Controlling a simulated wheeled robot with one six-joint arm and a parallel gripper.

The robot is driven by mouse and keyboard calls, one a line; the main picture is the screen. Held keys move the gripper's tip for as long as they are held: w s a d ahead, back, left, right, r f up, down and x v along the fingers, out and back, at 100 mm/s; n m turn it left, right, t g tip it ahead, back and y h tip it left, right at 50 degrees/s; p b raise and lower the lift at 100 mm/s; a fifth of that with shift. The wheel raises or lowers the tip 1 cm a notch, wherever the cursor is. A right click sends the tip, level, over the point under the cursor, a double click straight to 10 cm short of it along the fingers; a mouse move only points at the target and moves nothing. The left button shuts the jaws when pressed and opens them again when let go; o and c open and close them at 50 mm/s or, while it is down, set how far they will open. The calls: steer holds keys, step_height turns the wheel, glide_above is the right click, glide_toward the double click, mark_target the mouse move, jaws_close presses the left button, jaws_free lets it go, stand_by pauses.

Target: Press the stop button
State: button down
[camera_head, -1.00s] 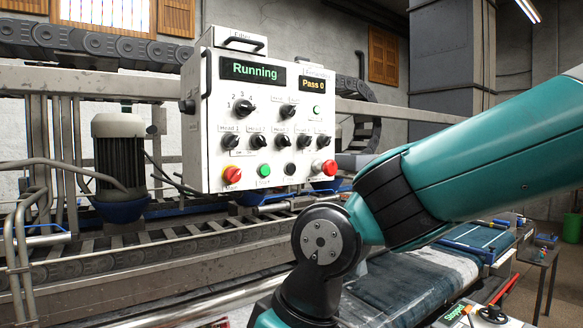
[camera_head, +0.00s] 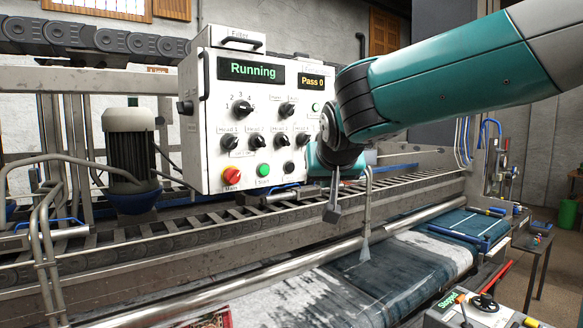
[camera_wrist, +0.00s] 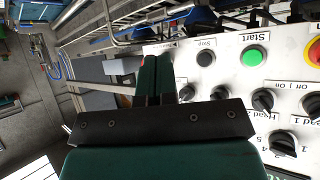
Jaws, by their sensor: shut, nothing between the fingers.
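The white control panel (camera_head: 215,155) stands in the middle of the head view, its main display reading "Running". The black stop button (camera_head: 290,168) sits in its bottom row, right of the green start button (camera_head: 264,170). In the wrist view the panel appears turned, and the stop button (camera_wrist: 206,58) shows beside its "Stop" label, left of the green start button (camera_wrist: 254,55). My gripper (camera_head: 333,212) is shut and empty, pointing down, a little right of and below the stop button in the head view. Its fingers (camera_wrist: 154,68) show left of the button in the wrist view, apart from it.
A red knob (camera_head: 231,175) is at the panel's lower left, with several black selector knobs above. My arm hides the panel's lower right corner. The conveyor machine (camera_head: 150,245) runs below. A second control box (camera_head: 490,310) reading "Stopped" stands at lower right.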

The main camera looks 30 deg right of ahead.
mark_target(290, 167)
steer(key=shift+w+a+p, duration=0.15)
steer(key=shift+w+p, duration=1.15)
steer(key=shift+w, duration=3.9)
steer(key=shift+s+b, duration=0.4)
steer(key=shift+s, duration=0.4)
